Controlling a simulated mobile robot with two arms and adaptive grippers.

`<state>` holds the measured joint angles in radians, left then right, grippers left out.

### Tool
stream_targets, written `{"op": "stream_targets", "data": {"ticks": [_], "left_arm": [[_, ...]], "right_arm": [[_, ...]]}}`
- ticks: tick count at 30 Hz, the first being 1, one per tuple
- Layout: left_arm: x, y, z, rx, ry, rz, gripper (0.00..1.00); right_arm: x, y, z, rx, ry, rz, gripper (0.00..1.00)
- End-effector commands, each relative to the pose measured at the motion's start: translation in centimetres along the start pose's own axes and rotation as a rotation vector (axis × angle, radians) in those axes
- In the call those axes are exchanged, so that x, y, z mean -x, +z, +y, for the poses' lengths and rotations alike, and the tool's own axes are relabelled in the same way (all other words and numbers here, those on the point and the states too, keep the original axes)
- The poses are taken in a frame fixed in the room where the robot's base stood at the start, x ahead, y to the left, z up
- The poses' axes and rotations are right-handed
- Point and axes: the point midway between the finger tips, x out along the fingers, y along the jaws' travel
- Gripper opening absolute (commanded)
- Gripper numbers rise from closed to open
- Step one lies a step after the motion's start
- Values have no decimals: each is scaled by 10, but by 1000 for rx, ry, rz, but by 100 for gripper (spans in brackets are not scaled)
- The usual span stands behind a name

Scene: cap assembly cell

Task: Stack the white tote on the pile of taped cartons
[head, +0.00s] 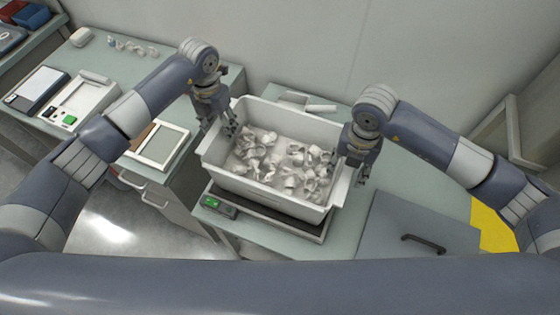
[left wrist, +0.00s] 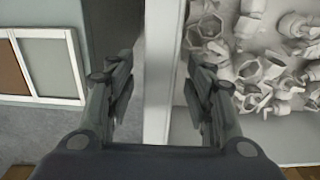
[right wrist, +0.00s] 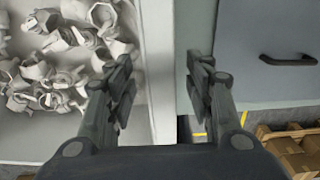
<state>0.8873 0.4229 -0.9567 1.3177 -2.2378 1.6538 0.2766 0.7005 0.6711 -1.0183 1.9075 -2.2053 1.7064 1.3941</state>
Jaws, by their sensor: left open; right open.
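The white tote (head: 262,196) stands upright on a dark scale (head: 265,218) on the table, filled with several white fittings (head: 278,160). My left gripper (head: 229,128) is at the tote's left end wall. In the left wrist view its open fingers stand on either side of that wall (left wrist: 158,70), with visible gaps. My right gripper (head: 350,168) is at the right end wall. In the right wrist view its open fingers straddle that wall (right wrist: 158,75), also with gaps. No pile of taped cartons is recognisable in any view.
A grey lidded panel with a dark handle (head: 423,244) lies right of the tote. A wooden pallet (right wrist: 290,145) is low down beyond it, by yellow floor marking (head: 494,228). A framed board (head: 158,146) and a device with a green button (head: 70,120) are on the left bench.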

Motion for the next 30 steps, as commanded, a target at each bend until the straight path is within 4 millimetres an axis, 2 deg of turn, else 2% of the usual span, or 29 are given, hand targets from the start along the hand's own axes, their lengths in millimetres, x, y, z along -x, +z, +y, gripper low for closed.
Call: {"op": "stream_targets", "data": {"ticks": [2, 3, 9, 19, 30], "left_arm": [[0, 0, 0, 0, 0, 0, 48], [0, 0, 0, 0, 0, 0, 44], [0, 0, 0, 0, 0, 0, 0], [0, 0, 0, 0, 2, 0, 0], [11, 1, 0, 0, 3, -3, 0]], "right_arm": [[0, 0, 0, 0, 0, 0, 48], [0, 0, 0, 0, 0, 0, 44], [0, 0, 0, 0, 0, 0, 0], [0, 0, 0, 0, -1, 0, 0], [10, 1, 0, 0, 1, -2, 0]]}}
